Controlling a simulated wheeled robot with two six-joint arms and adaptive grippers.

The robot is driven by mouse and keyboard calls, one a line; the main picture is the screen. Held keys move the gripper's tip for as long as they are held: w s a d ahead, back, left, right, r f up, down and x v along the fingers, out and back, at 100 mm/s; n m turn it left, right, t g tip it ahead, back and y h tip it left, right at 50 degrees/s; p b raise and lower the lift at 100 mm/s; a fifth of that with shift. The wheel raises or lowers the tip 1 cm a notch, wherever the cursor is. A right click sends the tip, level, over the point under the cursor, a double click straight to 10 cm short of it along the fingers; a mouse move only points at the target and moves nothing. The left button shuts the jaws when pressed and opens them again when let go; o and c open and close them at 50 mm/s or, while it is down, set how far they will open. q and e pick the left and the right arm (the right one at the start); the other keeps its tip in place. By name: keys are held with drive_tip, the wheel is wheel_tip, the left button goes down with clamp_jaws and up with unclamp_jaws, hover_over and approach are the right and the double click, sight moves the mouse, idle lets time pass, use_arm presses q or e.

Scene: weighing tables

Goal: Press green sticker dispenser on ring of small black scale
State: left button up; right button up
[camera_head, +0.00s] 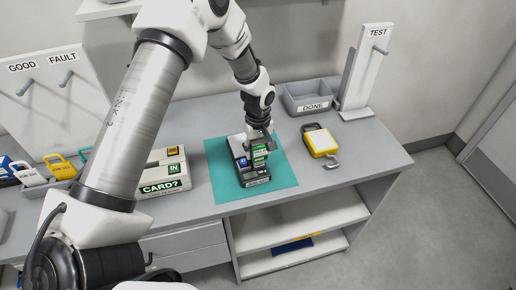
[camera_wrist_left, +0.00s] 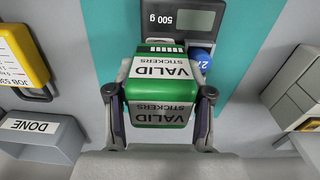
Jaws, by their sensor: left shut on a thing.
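The green sticker dispenser (camera_head: 259,154), with white labels reading VALID STICKERS, is between the fingers of my left gripper (camera_head: 261,138). In the left wrist view my left gripper (camera_wrist_left: 160,112) is shut on the dispenser (camera_wrist_left: 158,116), one finger on each side. A blue round-ended item (camera_wrist_left: 201,58) with a partly hidden number shows beside the dispenser. The ring cannot be made out, nor whether the dispenser touches anything below.
A yellow padlock-shaped item (camera_head: 320,142) lies right of the teal mat (camera_head: 284,177). A grey DONE bin (camera_head: 306,94) and a TEST stand (camera_head: 364,72) are behind it. A CARD? box (camera_head: 164,181) stands left of the mat.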

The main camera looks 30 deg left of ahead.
sight(258, 141)
use_arm(q)
drive_tip(key=shift+f, duration=0.45)
idle(0.3)
idle(1.0)
wheel_tip(258, 141, up, 7)
drive_tip(key=p, duration=0.6)
drive_tip(key=shift+f, duration=0.1)
idle(0.3)
